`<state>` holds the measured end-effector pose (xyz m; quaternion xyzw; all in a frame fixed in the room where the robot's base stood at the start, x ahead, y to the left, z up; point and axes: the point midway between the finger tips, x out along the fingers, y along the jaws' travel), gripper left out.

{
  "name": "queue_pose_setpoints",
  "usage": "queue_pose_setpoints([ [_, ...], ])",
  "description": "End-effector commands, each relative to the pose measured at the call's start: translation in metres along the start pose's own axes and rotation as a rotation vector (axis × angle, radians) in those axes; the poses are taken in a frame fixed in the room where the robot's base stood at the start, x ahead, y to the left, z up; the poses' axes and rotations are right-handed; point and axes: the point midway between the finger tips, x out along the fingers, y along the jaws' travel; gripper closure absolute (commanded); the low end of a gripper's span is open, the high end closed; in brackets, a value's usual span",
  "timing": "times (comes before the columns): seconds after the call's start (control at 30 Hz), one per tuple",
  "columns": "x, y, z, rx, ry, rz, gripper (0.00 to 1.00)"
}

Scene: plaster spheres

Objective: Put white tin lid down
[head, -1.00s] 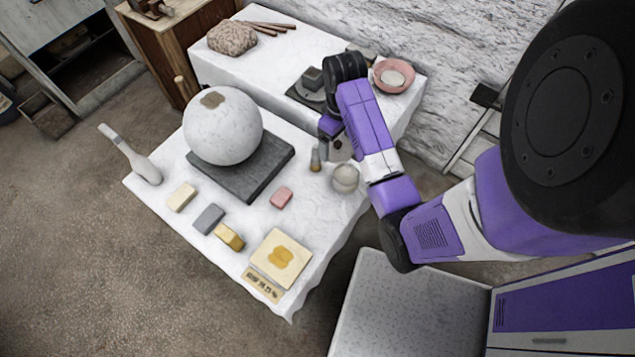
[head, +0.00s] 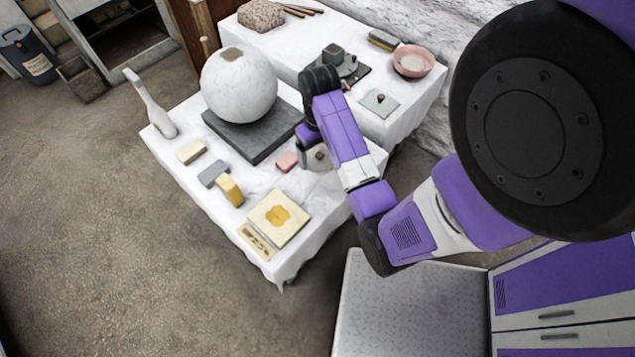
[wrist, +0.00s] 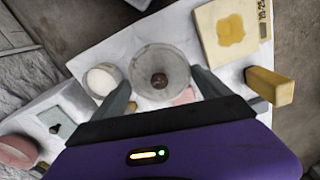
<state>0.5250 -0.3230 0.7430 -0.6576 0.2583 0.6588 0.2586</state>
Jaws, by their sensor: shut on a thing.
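The white tin lid (wrist: 160,72) is a pale round disc with a dark brown knob. In the wrist view it sits between the two fingers of my gripper (wrist: 163,88), which is shut on it. In the head view the lid (head: 318,158) shows partly below my gripper (head: 310,148), over the near white-covered table (head: 215,215), beside the pink block (head: 288,161). I cannot tell whether it touches the cloth. An open round tin with white contents (wrist: 102,79) stands left of the lid in the wrist view; my arm hides it in the head view.
A yellow block (head: 229,190), a grey block (head: 213,173) and a cream board (head: 278,218) lie nearby. A large plaster sphere (head: 238,85) rests on a dark slab (head: 265,140). The back table holds a pink bowl (head: 413,62) and a knobbed square plate (head: 380,102).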

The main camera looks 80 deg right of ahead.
Motion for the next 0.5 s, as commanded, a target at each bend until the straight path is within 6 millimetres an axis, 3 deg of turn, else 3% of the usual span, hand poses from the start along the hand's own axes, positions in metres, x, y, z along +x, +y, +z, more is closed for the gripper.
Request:
queue_pose_setpoints([
  [0.3,0.078,0.0,0.001,0.0,-0.003,-0.001,0.51],
  [0.5,0.106,0.0,0.0,-0.001,0.0,0.0,0.51],
])
